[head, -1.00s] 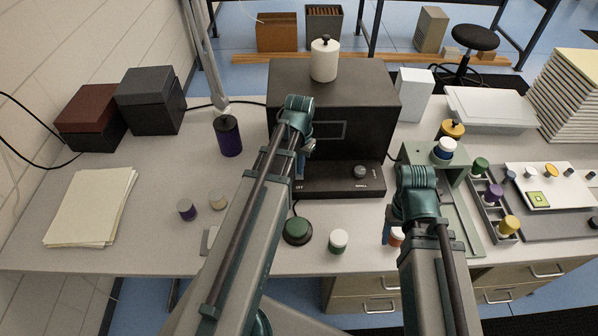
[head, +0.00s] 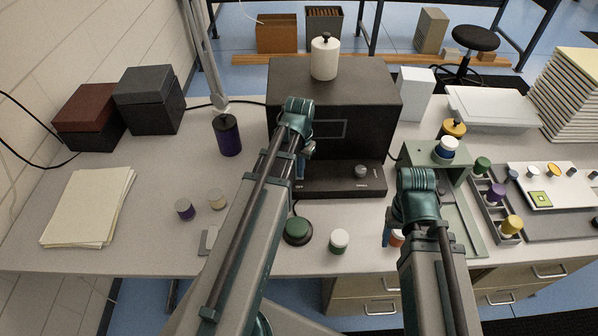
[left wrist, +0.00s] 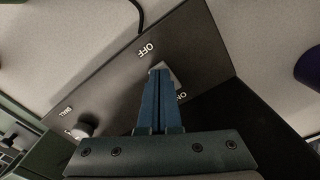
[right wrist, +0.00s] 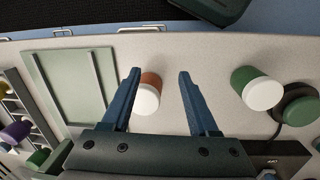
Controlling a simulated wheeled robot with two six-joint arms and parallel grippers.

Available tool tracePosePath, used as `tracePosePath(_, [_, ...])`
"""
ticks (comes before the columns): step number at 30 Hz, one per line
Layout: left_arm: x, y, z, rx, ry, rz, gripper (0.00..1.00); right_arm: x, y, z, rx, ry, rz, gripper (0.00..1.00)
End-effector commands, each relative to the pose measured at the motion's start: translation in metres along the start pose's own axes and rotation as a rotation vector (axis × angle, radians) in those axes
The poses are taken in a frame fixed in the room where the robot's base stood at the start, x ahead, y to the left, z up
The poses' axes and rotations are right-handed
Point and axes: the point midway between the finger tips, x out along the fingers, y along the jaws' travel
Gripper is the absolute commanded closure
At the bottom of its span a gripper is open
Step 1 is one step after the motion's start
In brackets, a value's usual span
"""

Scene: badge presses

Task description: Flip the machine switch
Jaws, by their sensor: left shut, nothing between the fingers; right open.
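The machine (head: 372,125) is a large dark box with a low front panel (head: 340,181). In the left wrist view the panel (left wrist: 115,90) carries OFF and ON labels, with a light rocker switch (left wrist: 174,78) between them. My left gripper (left wrist: 158,73) is shut and empty, its blue fingertips over the switch and hiding part of it. I cannot tell whether they touch it. In the head view my left arm hides the switch. My right gripper (right wrist: 160,72) is open above the table, with an orange jar with a white top (right wrist: 148,92) showing between its fingers.
A grey knob (head: 361,171) sits on the panel's right side. A green button (head: 298,229) and a white-topped green jar (head: 339,240) stand in front. A green press (head: 462,215) stands at right. The table's left middle is mostly clear.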

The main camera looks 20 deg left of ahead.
Motion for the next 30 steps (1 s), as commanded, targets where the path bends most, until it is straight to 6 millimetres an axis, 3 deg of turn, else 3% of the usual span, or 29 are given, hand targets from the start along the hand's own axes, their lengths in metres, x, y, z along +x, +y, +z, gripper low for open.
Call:
tracePosePath(11, [-0.002,0.0,0.0,0.0,0.001,0.0,1.0,-0.002,0.0,0.0,0.0,0.0,0.0,0.4])
tracePosePath(30, [-0.051,0.0,0.0,0.0,0.0,0.0,1.0,-0.051,0.005,0.003,0.0,0.0,0.0,0.4])
